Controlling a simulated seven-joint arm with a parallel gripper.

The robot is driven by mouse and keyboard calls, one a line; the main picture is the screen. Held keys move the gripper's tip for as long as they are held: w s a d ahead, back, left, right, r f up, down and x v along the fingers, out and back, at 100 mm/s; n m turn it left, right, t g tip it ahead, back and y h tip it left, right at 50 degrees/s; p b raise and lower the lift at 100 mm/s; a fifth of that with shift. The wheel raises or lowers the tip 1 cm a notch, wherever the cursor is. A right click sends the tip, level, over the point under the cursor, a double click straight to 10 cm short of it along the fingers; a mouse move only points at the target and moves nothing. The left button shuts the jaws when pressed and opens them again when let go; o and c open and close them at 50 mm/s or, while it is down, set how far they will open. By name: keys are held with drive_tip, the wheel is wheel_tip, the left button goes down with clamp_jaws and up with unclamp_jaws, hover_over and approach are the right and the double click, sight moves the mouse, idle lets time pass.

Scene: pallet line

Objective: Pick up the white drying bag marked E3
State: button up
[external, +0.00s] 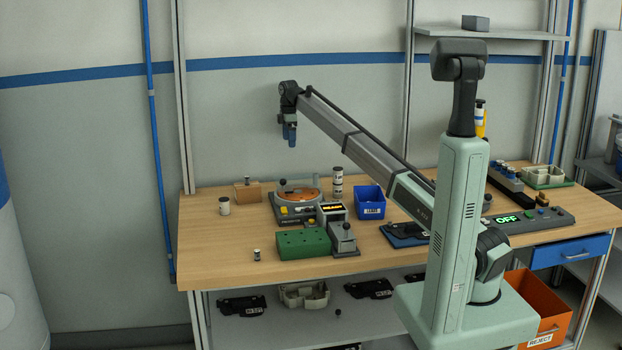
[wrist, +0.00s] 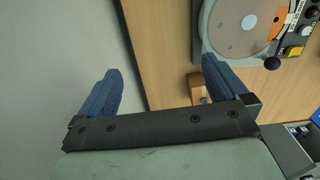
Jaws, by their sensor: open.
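I cannot make out a white bag marked E3 in either view. My gripper (external: 289,138) hangs high above the back of the bench, with blue fingers pointing down. In the wrist view my gripper (wrist: 162,68) is open, its fingers wide apart with nothing between them.
The round-plate device (wrist: 240,28) and a brown block (wrist: 195,84) lie below my gripper. The bench (external: 205,245) also carries a green block (external: 302,243), a blue bin (external: 369,203) and a control panel (external: 530,219). An orange bin (external: 540,306) stands at the right.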

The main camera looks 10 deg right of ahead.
drive_tip(key=s+d+f+m, duration=0.1)
drive_tip(key=d+m, duration=0.1)
drive_tip(key=d, duration=1.3)
drive_tip(key=s+d+f+m, duration=0.1)
drive_tip(key=d+f+m, duration=0.1)
drive_tip(key=d, duration=1.3)
drive_tip(key=s+d+f+m+t, duration=0.1)
drive_tip(key=s+d+f+m, duration=0.15)
drive_tip(key=s+d, duration=0.3)
drive_tip(key=s+d+f+m+t, duration=0.1)
drive_tip(key=s+d+m, duration=0.2)
drive_tip(key=s+d, duration=0.25)
drive_tip(key=w+f+m, duration=0.2)
drive_tip(key=f, duration=0.2)
drive_tip(key=w+a+f+m+t, duration=0.1)
drive_tip(key=w+f+m, duration=0.1)
drive_tip(key=f, duration=0.2)
drive_tip(key=w+f+m+t+y, duration=0.1)
drive_tip(key=w+f+m, duration=0.1)
drive_tip(key=f, duration=0.2)
drive_tip(key=shift+w+a+f+m, duration=0.15)
drive_tip(key=shift+w+a+m, duration=0.1)
drive_tip(key=shift+w+a, duration=0.1)
drive_tip(key=shift+c, duration=0.3)
